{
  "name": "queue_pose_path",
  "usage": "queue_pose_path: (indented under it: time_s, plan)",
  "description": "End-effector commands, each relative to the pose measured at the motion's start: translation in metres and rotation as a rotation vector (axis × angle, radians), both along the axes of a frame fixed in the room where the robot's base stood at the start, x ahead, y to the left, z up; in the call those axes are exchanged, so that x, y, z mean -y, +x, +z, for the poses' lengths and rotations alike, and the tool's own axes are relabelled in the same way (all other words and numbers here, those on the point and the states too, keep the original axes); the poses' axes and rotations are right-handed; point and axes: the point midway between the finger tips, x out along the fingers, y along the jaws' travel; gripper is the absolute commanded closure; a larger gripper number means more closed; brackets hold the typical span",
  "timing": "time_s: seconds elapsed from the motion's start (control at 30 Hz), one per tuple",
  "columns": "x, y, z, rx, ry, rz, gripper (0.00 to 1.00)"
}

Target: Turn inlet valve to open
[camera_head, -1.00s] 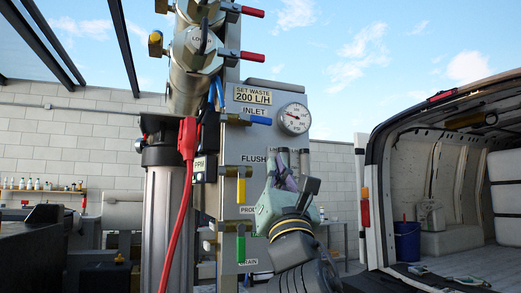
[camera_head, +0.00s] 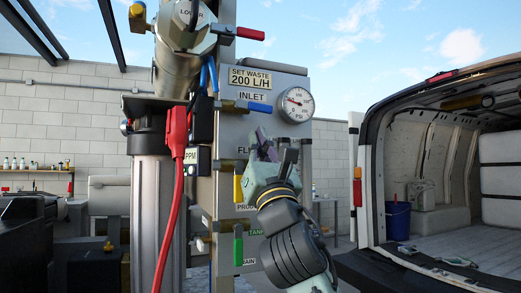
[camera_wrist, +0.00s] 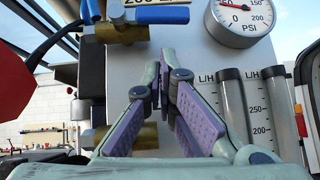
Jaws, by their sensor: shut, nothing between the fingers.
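The inlet valve has a blue lever (camera_head: 250,106) that lies horizontal, pointing right, under the INLET label on the grey panel (camera_head: 292,80). In the wrist view the blue lever (camera_wrist: 160,15) shows at the top, with its brass body (camera_wrist: 122,35) just below. My gripper (camera_head: 262,142) is below and slightly right of the lever, in front of the FLUSH label, fingers pointing up. In the wrist view its purple-padded fingers (camera_wrist: 163,72) are together with nothing between them. The fingertips appear apart from the lever.
A pressure gauge (camera_head: 295,104) sits right of the lever. A red clamp (camera_head: 177,133) with a red cable hangs left. Yellow (camera_head: 238,188) and green (camera_head: 238,250) levers are below. Two flow tubes (camera_wrist: 233,100) stand right of my fingers. An open van (camera_head: 440,180) is at right.

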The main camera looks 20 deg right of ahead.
Motion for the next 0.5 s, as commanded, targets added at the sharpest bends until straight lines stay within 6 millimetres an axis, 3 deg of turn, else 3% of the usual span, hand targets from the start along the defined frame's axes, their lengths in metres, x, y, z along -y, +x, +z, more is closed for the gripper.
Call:
queue_pose_path:
  time_s: [0.03,0.13,0.5]
  plan:
    - [0.0,0.0,0.012,0.0,0.001,0.001,1.0]
    - [0.001,0.0,0.019,0.0,0.001,0.001,1.0]
    - [0.002,0.0,0.024,0.0,0.001,0.0,1.0]
